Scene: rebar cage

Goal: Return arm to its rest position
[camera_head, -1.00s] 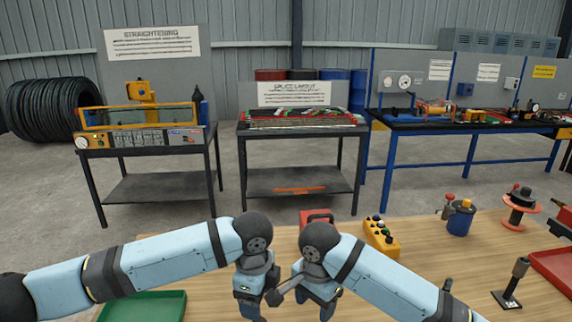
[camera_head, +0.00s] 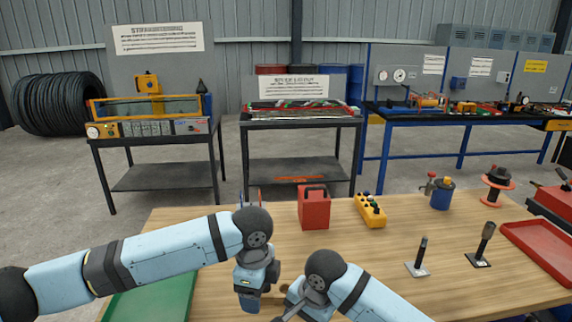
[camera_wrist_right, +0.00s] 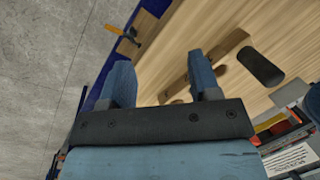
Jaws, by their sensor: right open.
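My right arm (camera_head: 372,300) comes in from the lower right in the head view, its rounded joint low over the wooden table (camera_head: 400,290). Its hand is mostly cut off by the bottom edge there. In the right wrist view my right gripper (camera_wrist_right: 162,80) shows two blue fingers set well apart, with nothing held between them. The wooden surface and a brown wooden strip (camera_wrist_right: 228,45) lie beyond the fingers, apart from them. My left arm (camera_head: 160,250) reaches in from the left and bends down at the middle. Its fingertips do not show.
On the table stand a red box (camera_head: 314,210), a yellow button box (camera_head: 370,210), a blue pot (camera_head: 442,195) and two black-handled stands (camera_head: 420,258) (camera_head: 482,245). A green tray (camera_head: 165,300) lies left and a red tray (camera_head: 540,250) right. Bare wood lies right of my right arm.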

